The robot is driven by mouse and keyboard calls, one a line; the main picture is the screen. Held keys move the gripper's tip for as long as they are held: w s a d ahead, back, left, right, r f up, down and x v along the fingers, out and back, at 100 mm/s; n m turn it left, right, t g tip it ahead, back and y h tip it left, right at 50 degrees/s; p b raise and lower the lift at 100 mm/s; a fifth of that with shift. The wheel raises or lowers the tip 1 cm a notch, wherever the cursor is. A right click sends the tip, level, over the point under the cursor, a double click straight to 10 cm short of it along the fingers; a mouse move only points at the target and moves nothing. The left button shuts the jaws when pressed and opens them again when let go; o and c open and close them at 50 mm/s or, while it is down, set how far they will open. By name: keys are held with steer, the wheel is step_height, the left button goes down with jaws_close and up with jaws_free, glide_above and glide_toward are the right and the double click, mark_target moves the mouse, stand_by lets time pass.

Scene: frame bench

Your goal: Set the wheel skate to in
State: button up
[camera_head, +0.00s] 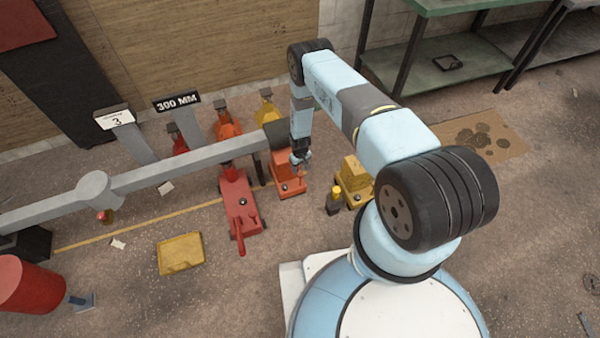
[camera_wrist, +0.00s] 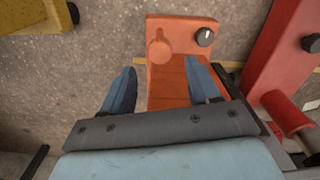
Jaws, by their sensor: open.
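An orange block-shaped unit (camera_head: 287,178), which may be the wheel skate, stands on the floor below my gripper; I see no label naming it. In the wrist view the orange unit (camera_wrist: 175,20) has a rounded orange knob or lever (camera_wrist: 160,47) and a black dial with a white mark (camera_wrist: 205,37). My gripper (camera_wrist: 160,85) is open and points down over the unit, its fingers apart. The right finger overlaps the orange body; the left finger is over bare floor beside it. The knob lies beyond the fingertips, with nothing held. In the head view my gripper (camera_head: 301,158) is small and partly hidden.
A red jack-like unit (camera_head: 240,205) with a long handle stands left of the orange unit. A yellow unit (camera_head: 352,175) stands to its right. A grey beam (camera_head: 160,178) passes close by. Signs read "3" (camera_head: 115,119) and "300 MM" (camera_head: 176,102).

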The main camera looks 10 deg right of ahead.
mark_target(300, 173)
steer(key=shift+f, duration=2.45)
jaws_close()
steer(key=shift+w, duration=0.1)
